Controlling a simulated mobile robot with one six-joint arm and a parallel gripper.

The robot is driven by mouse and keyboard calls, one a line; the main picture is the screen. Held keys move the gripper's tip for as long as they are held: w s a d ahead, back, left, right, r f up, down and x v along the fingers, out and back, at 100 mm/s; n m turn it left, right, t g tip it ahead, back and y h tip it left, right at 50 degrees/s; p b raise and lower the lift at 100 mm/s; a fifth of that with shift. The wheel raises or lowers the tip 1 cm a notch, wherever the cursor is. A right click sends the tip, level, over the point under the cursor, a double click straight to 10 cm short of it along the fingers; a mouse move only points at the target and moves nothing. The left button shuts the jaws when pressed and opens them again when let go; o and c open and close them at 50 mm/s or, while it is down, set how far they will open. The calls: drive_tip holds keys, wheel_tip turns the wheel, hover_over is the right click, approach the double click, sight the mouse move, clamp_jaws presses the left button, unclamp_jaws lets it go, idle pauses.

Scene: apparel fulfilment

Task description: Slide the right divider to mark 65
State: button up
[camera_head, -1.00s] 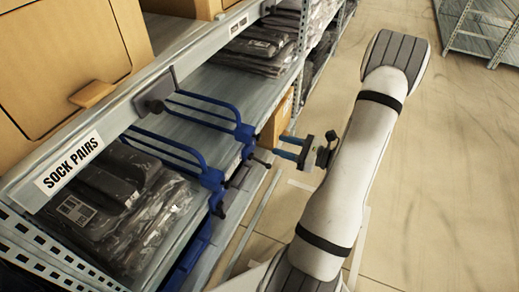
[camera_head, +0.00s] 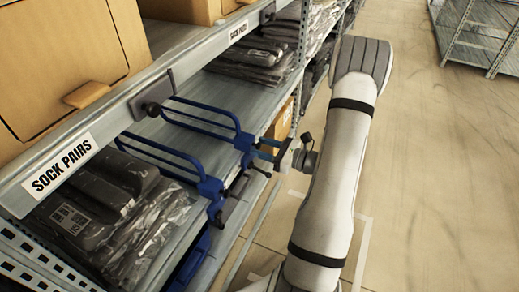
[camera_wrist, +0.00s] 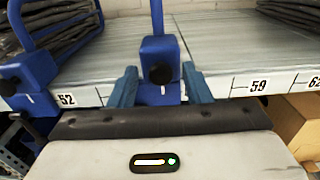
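The right divider (camera_head: 244,138) is a blue wire loop with a blue clamp block and a black knob on the shelf's front edge. In the wrist view its clamp block (camera_wrist: 160,58) stands upright between the 52 and 59 labels. My gripper (camera_head: 268,150) is at this block. In the wrist view my gripper (camera_wrist: 161,84) has its two blue fingers open, one on each side of the block, with their tips close beside it. Whether they touch it is unclear. The left divider (camera_head: 209,188) stands nearer the camera, and near the 52 label in the wrist view (camera_wrist: 22,78).
Number labels 59 (camera_wrist: 258,86) and 62 (camera_wrist: 308,81) lie to the right along the shelf edge. The shelf surface (camera_wrist: 225,45) there is bare. Bagged dark garments (camera_head: 110,205) lie left of the dividers. A cardboard box (camera_wrist: 298,125) sits below the edge at right.

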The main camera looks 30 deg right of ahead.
clamp_jaws()
